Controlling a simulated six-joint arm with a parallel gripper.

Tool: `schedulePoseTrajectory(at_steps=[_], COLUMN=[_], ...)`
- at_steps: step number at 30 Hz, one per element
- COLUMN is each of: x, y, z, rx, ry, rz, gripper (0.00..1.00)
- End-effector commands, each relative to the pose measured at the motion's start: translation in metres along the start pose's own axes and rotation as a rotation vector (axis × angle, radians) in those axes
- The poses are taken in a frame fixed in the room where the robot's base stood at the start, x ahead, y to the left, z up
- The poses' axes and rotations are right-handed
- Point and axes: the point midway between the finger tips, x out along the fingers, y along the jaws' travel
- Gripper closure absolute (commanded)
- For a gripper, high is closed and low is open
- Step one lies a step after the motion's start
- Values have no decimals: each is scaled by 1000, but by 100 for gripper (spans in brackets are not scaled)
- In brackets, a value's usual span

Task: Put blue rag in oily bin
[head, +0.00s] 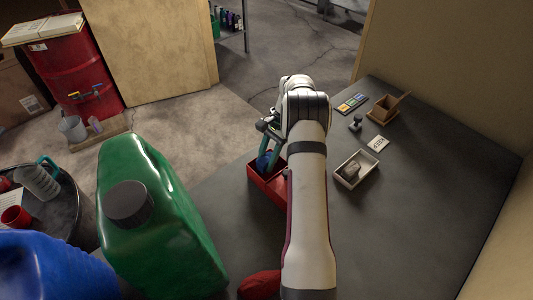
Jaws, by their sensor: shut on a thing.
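My gripper (270,148) is left of the middle in the head view, at the end of my white arm, pointing down with teal fingers. It is shut on a small blue rag (263,161). The rag shows at the far end of an open red bin (256,182) on the dark table, at or just above the rim. I cannot tell whether the rag touches the bin floor. My arm hides part of the bin's right side. No label on the bin is readable from here.
A large green jug (160,225) and a blue container (50,268) stand in the left foreground. A pale tray (344,176) with a grey lump lies right of my arm. A wooden box (384,108) stands farther back. The table's right side is clear.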

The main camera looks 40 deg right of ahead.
Motion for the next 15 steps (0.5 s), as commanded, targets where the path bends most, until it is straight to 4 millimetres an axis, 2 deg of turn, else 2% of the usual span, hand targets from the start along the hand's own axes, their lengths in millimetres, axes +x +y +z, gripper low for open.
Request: schedulePoseTrajectory(at_steps=[7,8,13,15], x=[1,1,1,1], y=[0,0,0,0], z=[0,0,0,0], rx=[1,1,1,0], ry=[0,0,0,1], rz=[0,0,0,-1], gripper=[100,57,26,24])
